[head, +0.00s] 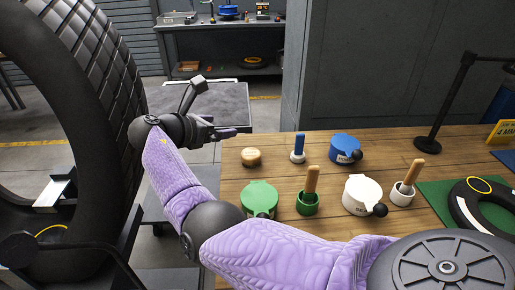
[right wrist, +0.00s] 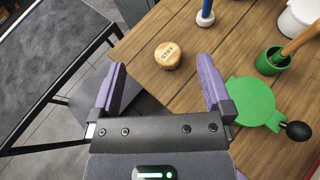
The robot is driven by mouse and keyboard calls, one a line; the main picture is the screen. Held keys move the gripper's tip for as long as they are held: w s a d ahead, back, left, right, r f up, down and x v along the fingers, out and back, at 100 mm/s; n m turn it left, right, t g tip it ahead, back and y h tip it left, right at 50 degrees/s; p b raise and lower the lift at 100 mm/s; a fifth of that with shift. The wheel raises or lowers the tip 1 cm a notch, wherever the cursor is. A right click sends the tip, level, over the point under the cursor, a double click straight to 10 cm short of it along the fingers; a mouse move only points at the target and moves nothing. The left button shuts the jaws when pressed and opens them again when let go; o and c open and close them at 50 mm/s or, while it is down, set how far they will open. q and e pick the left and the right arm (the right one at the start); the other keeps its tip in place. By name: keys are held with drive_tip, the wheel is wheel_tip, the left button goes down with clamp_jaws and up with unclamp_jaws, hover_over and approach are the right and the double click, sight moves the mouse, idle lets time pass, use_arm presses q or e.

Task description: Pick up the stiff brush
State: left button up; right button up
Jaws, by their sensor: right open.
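A short round wooden piece (head: 251,157) sits on the near left part of the wooden table; it also shows in the right wrist view (right wrist: 168,55), where dark lettering on its top seems to read STIFF, upside down. My right gripper (head: 226,132) is over the table's left edge, to the left of and beyond the wooden piece. In the right wrist view my right gripper (right wrist: 162,72) is open and empty, with the wooden piece ahead of and between its fingers, apart from them. My left gripper is not in view.
On the table (head: 390,150) stand a blue-handled brush in a white holder (head: 298,157), a blue lidded pot (head: 344,149), a green lidded pot (head: 259,199), a white lidded pot (head: 361,194), and wooden-handled brushes in green (head: 307,204) and white (head: 402,194) cups. A large tyre (head: 105,70) stands left.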

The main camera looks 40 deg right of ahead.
drive_tip(key=b, duration=0.8)
approach(244, 159)
drive_tip(key=shift+w+d, duration=0.15)
drive_tip(key=shift+d, duration=0.5)
drive_tip(key=shift+d+f, duration=0.2)
drive_tip(key=shift+d, duration=0.15)
drive_tip(key=b+x, duration=0.5)
drive_tip(key=x, duration=0.3)
drive_tip(key=shift+d+f, duration=0.15)
drive_tip(key=shift+f, duration=0.05)
drive_tip(key=shift+d+b, duration=0.35)
drive_tip(key=shift+r, duration=0.2)
drive_tip(key=c, duration=0.9)
drive_tip(key=shift+c, duration=0.7)
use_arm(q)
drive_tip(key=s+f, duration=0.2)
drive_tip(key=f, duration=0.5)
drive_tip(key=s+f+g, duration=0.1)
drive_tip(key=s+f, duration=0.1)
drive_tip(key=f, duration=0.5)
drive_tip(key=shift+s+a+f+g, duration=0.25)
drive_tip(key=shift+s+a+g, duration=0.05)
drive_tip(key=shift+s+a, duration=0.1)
